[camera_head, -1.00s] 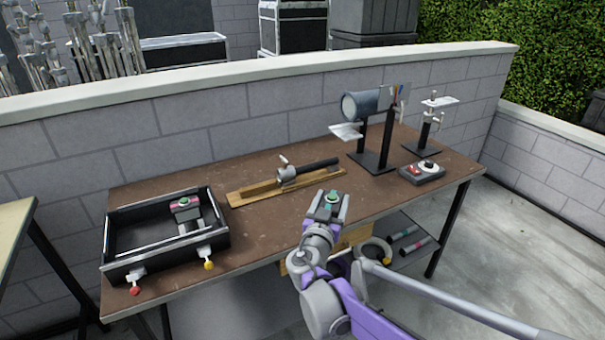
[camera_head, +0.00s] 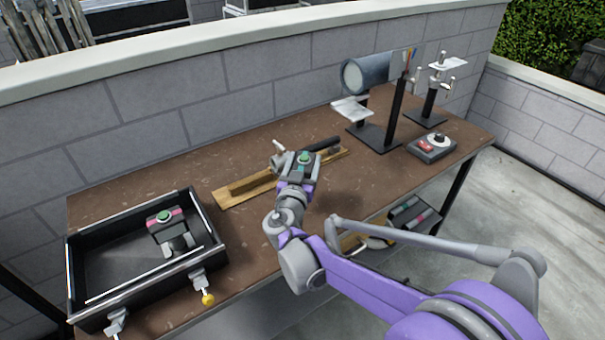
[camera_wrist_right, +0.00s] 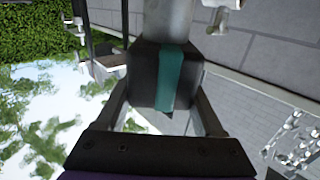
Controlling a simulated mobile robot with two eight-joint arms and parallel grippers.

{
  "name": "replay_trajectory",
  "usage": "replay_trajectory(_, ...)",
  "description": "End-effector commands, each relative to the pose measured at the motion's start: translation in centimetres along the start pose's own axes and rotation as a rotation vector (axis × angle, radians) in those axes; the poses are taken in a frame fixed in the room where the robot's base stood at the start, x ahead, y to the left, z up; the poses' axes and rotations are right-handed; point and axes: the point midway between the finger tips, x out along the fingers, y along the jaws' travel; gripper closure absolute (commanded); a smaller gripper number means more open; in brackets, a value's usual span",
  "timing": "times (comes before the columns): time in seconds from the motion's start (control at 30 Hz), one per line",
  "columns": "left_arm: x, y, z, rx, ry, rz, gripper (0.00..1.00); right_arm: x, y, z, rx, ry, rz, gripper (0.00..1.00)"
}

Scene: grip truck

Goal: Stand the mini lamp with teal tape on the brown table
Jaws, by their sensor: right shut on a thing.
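The mini lamp with teal tape (camera_head: 303,158) is a small dark box with a green round button on top and a teal band. My right gripper (camera_head: 299,178) is shut on it over the brown table (camera_head: 240,240). In the right wrist view, the dark lamp body with its teal strip (camera_wrist_right: 173,78) sits between the two fingers. I cannot tell from the head view how high the lamp is above the table. A similar mini lamp with pink tape (camera_head: 165,217) lies in the black tray at the left. My left gripper is not in view.
A wooden rack (camera_head: 237,192) with a black tube lies behind the lamp. A cylindrical lamp (camera_head: 368,73), stands, and a control box (camera_head: 432,147) occupy the right end. The black tray (camera_head: 77,260) fills the left end. Bare tabletop lies between tray and arm.

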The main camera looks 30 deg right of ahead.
Motion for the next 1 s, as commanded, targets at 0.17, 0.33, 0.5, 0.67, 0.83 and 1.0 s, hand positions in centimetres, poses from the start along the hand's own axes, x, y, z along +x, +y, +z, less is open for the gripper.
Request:
replay_trajectory(0.17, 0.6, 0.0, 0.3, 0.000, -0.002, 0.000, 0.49, 0.0, 0.0, 2.0, -0.001, 0.001, 0.000, 1.00)
replay_trajectory(0.33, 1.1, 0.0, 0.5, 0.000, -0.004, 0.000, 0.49, 0.0, 0.0, 3.6, -0.001, 0.000, 0.000, 1.00)
replay_trajectory(0.5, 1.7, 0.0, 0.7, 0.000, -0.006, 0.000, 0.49, 0.0, 0.0, 5.7, -0.001, 0.001, 0.000, 1.00)
replay_trajectory(0.67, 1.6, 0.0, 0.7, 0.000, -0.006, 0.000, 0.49, 0.0, 0.0, 5.6, 0.000, 0.001, 0.000, 1.00)
replay_trajectory(0.83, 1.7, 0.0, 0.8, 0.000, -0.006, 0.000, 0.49, 0.0, 0.0, 5.9, -0.001, 0.001, 0.000, 1.00)
replay_trajectory(1.0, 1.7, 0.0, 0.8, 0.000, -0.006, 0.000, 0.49, 0.0, 0.0, 6.0, 0.000, 0.000, 0.000, 0.09)
